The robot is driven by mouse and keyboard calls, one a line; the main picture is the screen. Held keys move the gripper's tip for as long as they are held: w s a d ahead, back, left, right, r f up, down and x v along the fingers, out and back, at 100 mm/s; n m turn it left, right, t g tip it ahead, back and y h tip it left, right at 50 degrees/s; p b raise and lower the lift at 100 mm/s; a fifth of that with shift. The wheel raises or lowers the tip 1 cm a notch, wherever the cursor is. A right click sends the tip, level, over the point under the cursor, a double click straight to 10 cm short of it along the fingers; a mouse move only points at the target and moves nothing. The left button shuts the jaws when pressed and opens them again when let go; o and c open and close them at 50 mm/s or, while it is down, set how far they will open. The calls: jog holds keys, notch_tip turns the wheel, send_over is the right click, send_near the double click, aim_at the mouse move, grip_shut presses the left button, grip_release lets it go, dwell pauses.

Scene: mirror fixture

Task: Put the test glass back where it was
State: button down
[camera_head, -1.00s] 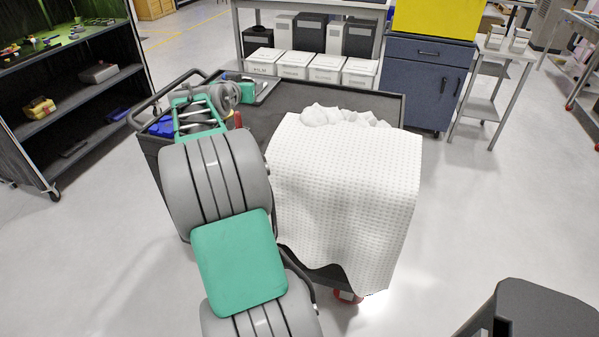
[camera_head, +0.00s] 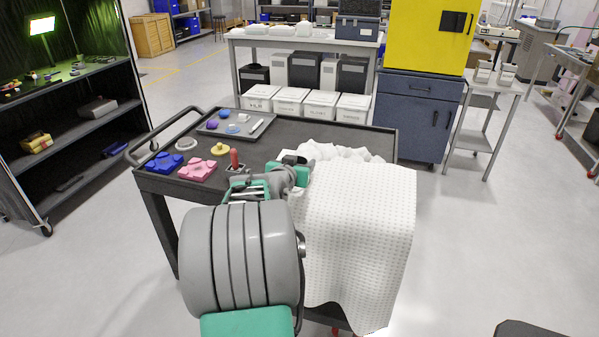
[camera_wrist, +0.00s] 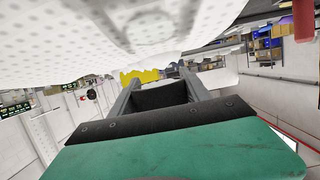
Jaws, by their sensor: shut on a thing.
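My gripper (camera_head: 294,160) is at the left edge of the crumpled white cloth, above the dark cart top. In the wrist view my gripper (camera_wrist: 160,82) has its two fingers apart, shut on a pale, flat thing (camera_wrist: 215,79) that I take for the test glass. Its outline is hard to make out, and its far part is hidden. The white cloth (camera_head: 355,225) lies bunched on the cart's right side and hangs over the front. It also fills the upper left of the wrist view (camera_wrist: 90,30).
The cart (camera_head: 270,118) also bears a grey tray (camera_head: 210,129) with small coloured pieces and a light blue disc (camera_head: 232,129), a grey ring (camera_head: 187,143), a blue block (camera_head: 164,162), a pink block (camera_head: 197,169), a yellow knobbed piece (camera_head: 220,148) and a red upright piece (camera_head: 234,158).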

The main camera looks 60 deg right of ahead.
notch_tip(320, 180, down, 3)
jog(key=shift+f, duration=0.1)
jog(key=shift+s, duration=0.1)
jog(key=shift+f+b, duration=0.35)
jog(key=shift+b, duration=0.2)
jog(key=shift+f, duration=0.2)
